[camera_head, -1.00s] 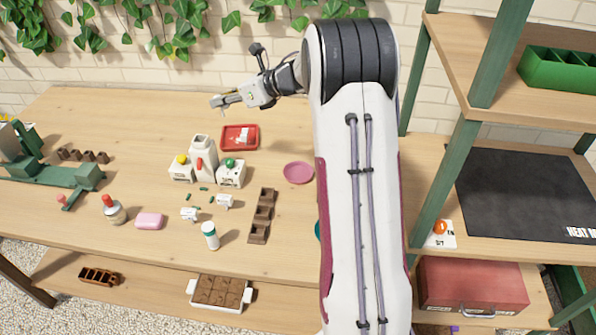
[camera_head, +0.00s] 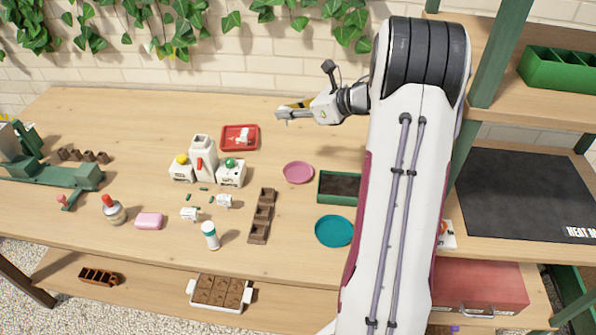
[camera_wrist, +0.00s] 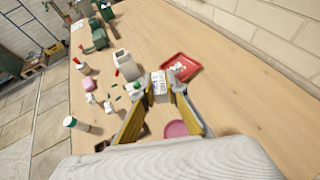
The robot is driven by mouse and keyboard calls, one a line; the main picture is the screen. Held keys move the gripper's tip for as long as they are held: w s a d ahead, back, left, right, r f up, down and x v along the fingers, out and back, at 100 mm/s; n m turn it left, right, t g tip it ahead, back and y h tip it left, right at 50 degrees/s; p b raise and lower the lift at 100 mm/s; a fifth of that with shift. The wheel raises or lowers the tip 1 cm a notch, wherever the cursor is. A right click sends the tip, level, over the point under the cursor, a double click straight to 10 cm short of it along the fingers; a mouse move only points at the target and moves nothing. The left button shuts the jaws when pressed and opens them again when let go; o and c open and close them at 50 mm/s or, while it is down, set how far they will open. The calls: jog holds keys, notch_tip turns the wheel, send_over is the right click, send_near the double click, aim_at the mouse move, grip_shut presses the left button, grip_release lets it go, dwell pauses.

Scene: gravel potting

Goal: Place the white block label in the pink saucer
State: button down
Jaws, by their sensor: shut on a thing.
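My gripper (camera_head: 282,110) is raised above the back of the table, behind the pink saucer (camera_head: 298,173) and a little to its left in the head view. In the wrist view its fingertips (camera_wrist: 160,84) are closed on the white block label (camera_wrist: 159,82), which has small dark marks on its face.
A red tray (camera_head: 225,147) with white pieces lies left of the saucer. A green planter box (camera_head: 338,201) and teal saucer (camera_head: 333,231) lie right and front. A brown pot strip (camera_head: 261,215) and white dispensers (camera_head: 203,160) stand to the left.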

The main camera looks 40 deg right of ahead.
send_over(289, 174)
notch_tip(289, 174, down, 8)
jog(key=shift+f, duration=0.1)
dwell(0.5)
jog(key=shift+f, duration=3)
jog(key=shift+f, duration=1.9)
jog(key=shift+f, duration=0.1)
jog(key=c, duration=2)
grip_release()
